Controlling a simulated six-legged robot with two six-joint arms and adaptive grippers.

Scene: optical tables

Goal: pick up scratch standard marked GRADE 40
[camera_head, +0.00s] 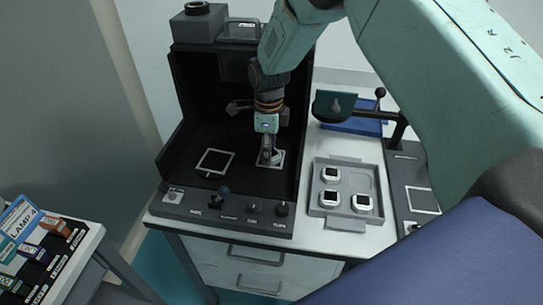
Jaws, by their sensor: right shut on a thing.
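My right gripper (267,160) reaches down into an open black booth (185,150) on the bench. It is shut on a small white-edged dark piece (277,156), which looks like a scratch standard and is partly hidden by the fingers. The piece is at or just above a white square marking on the booth floor; I cannot tell if it touches. Three similar white-framed scratch standards sit in a grey tray (314,208) to the right: one at the back (331,174), one front left (330,199), one front right (362,203). No grade marking is readable. My left gripper is out of view.
An empty white square outline (215,161) lies on the booth floor at left. A control strip with knobs (224,190) runs along the booth's front. A dark-green-headed stand (335,105) is behind the tray. A rack of labelled boxes (36,254) is at lower left.

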